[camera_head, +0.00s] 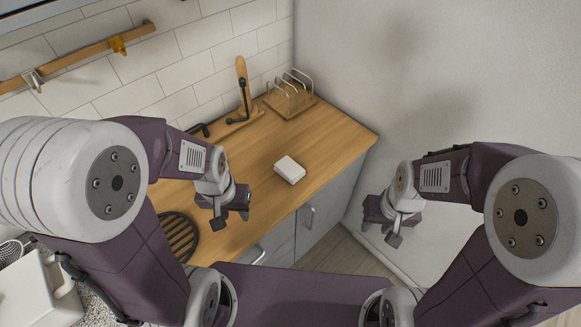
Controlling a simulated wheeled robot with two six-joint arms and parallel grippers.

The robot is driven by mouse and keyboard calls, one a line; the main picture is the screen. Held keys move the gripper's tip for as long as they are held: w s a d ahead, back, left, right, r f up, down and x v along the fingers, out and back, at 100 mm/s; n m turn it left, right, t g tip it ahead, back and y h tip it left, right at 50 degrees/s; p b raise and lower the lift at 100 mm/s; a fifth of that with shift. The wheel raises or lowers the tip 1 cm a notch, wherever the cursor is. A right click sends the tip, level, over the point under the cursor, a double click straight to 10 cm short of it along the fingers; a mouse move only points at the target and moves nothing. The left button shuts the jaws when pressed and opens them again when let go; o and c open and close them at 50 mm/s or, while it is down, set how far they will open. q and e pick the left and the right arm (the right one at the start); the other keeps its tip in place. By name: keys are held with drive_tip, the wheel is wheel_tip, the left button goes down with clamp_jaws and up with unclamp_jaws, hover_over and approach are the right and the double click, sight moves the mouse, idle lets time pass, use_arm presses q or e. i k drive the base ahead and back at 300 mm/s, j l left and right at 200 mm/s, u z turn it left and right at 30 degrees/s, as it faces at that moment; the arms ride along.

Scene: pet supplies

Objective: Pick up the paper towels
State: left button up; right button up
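A small white rectangular pack (289,169), which looks like the paper towels, lies flat on the wooden counter (262,190) near the middle of the view. My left gripper (220,222) hangs over the counter to the left of the pack and does not touch it. My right gripper (393,238) hangs to the right, beyond the counter's edge and in front of the grey wall. Neither gripper is seen holding anything. The fingers are too small and angled to tell whether they are open or shut.
A dark round slatted trivet (177,236) lies front left. A white appliance (38,291) stands lower left. The counter around the pack is clear.

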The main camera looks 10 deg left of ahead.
sight(286, 167)
drive_tip(key=u, duration=1.45)
drive_tip(key=l+z, duration=0.25)
drive_tip(key=z, duration=0.15)
drive_tip(key=l+z, duration=0.3)
drive_tip(key=z, duration=0.15)
